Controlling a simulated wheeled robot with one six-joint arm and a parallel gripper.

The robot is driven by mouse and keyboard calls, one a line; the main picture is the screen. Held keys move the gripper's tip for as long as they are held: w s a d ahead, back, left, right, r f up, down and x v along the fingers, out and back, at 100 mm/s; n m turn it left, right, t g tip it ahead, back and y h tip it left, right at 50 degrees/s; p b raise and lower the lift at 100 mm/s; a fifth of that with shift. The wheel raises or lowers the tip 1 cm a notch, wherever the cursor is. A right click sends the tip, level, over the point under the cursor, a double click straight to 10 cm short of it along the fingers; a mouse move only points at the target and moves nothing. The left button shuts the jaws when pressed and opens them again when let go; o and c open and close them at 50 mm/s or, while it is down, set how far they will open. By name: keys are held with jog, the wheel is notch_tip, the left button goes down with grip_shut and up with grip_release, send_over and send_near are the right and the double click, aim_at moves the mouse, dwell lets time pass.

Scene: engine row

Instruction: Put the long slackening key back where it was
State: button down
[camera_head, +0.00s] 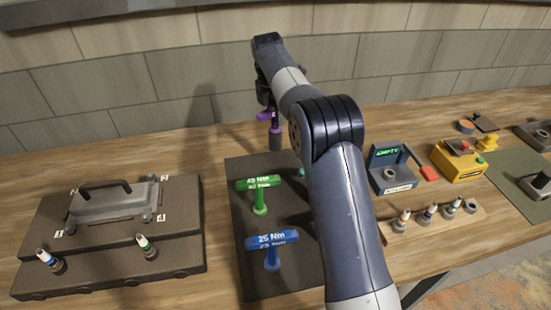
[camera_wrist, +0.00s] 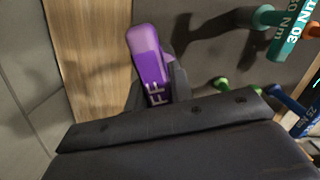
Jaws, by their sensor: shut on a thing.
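My gripper (camera_wrist: 152,90) is shut on the purple key (camera_wrist: 148,58), whose handle carries white lettering ending in "FF". In the head view the key's purple handle and shaft (camera_head: 275,129) show under my wrist, with a dark grey lower end, near the far edge of the dark mat (camera_head: 240,215). The key looks upright; I cannot tell whether its lower end touches the mat. A green 40 Nm key (camera_head: 260,183) and a blue 25 Nm key (camera_head: 272,240) stand upright on the mat. A teal 30 Nm key (camera_wrist: 280,32) shows in the wrist view; my arm mostly hides it in the head view.
A dark block (camera_head: 110,265) with a handled cover and two plugs is at left. To the right are an "EMPTY" stand (camera_head: 388,178), a yellow box (camera_head: 458,158) and a wooden rack (camera_head: 440,225) with several plugs. A tiled wall closes the back.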

aim_at(272, 109)
notch_tip(272, 109, down, 9)
jog(key=p, duration=0.1)
dwell(0.3)
jog(key=c, duration=1.3)
grip_release()
jog(key=shift+s, duration=0.1)
jog(key=shift+o, duration=0.2)
jog(key=shift+r, duration=0.1)
jog(key=r, duration=0.8)
jog(key=a+r, duration=0.1)
jog(key=r, duration=0.3)
jog(key=shift+s+a+b, duration=0.1)
jog(key=shift+s+b, duration=0.25)
jog(key=shift+s, duration=0.05)
